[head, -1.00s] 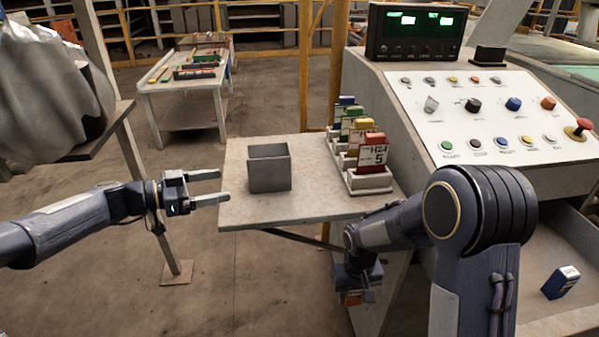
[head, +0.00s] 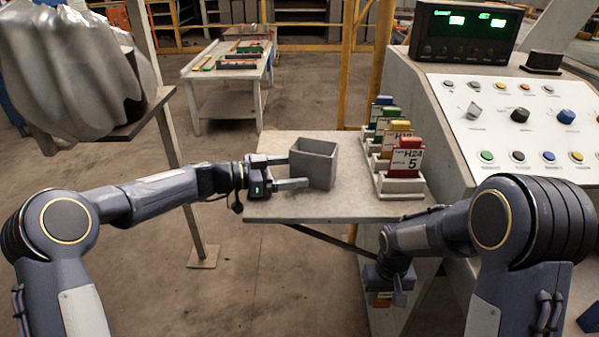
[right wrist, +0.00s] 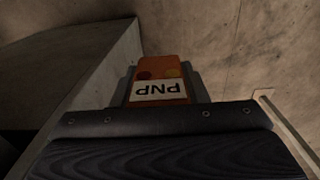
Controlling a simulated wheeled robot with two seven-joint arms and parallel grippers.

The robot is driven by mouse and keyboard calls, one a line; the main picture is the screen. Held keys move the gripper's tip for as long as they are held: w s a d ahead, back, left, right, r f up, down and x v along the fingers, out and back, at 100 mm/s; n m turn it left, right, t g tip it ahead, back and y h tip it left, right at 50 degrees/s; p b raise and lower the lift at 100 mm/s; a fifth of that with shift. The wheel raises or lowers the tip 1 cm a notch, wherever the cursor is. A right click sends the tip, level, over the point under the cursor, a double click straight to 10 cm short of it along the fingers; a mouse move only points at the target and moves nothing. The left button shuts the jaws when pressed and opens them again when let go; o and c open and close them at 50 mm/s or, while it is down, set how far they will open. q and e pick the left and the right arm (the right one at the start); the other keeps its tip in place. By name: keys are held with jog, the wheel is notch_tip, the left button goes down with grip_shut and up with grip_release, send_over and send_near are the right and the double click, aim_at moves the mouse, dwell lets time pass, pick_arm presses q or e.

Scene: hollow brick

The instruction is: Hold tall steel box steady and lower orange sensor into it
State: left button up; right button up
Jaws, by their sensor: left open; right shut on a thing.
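The tall steel box (head: 318,165) is grey and open at the top. It stands upright on the small shelf table. My left gripper (head: 297,172) is open, with its fingers pointing at the box's left side; one finger is near the back edge and the other in front. I cannot tell whether they touch it. My right gripper (head: 385,298) hangs low beside the shelf's right front, below its top. It is shut on the orange sensor (right wrist: 158,78), which bears a white PNP label in the right wrist view. In the head view only a bit of orange shows.
The shelf table (head: 270,205) has bare room left and in front of the box. A rack with several coloured tags (head: 403,160) stands right of the box. The control console (head: 530,125) is at the right. A grey-draped stand (head: 75,75) is at the left.

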pick_arm(q)
jog(key=shift+w+d, duration=0.15)
jog(key=shift+d, duration=0.4)
jog(key=shift+c, duration=0.4)
grip_shut()
grip_release()
